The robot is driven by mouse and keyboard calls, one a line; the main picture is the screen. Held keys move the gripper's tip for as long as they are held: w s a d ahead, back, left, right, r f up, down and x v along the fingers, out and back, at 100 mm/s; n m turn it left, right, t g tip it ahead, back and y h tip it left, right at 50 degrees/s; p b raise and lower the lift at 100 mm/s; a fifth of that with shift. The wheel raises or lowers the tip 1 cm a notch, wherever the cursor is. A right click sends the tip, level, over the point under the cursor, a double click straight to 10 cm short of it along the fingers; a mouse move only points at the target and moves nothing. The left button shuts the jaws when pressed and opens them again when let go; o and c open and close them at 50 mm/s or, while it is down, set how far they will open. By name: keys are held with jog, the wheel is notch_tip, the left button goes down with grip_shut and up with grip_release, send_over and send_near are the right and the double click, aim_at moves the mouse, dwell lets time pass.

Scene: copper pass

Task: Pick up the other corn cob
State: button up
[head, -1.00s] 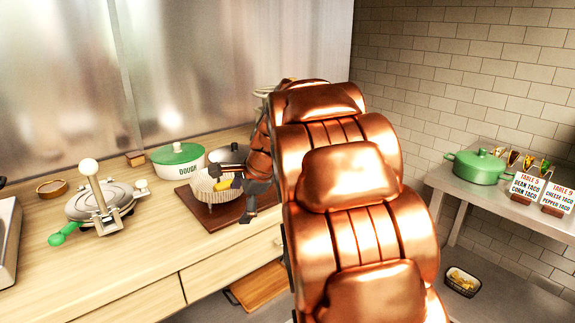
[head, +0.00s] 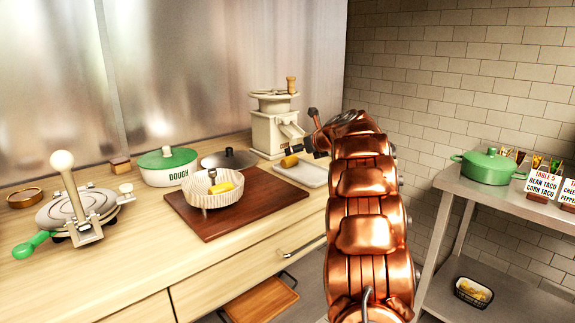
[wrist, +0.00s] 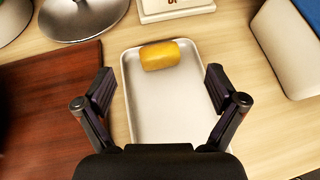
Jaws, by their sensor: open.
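A yellow corn cob (wrist: 160,55) lies at the far end of a pale shallow tray (wrist: 160,115) in the wrist view. In the head view the cob (head: 289,161) shows at the tray's left end, just below my gripper. My gripper (wrist: 158,72) is open and empty over the tray, its two fingers apart on either side. The cob is ahead of the fingertips and seems untouched. Another yellow cob (head: 222,188) sits in a ribbed white basket (head: 208,200) on the brown board (head: 253,208).
A cream grinder (head: 275,130) stands behind the tray. A metal lid (head: 229,160), a green-lidded dough pot (head: 168,166) and a tortilla press (head: 75,208) stand to the left. A steel table with a green pot (head: 487,167) is at right.

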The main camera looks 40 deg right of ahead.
aim_at(290, 157)
jog(key=shift+x, duration=0.9)
jog(key=shift+w+d+f+b, duration=0.15)
jog(key=shift+w+f, duration=0.25)
jog(key=shift+f, duration=0.2)
jog(key=shift+w+d+f+b, duration=0.1)
jog(key=shift+w+f+b, duration=0.05)
jog(key=shift+w+f, duration=0.6)
jog(key=shift+w, duration=0.35)
jog(key=shift+w+d+f, duration=0.1)
jog(key=shift+w+f, duration=0.25)
jog(key=shift+w, duration=0.1)
jog(key=c, duration=1.2)
jog(key=shift+r, duration=0.1)
jog(key=shift+c, duration=0.2)
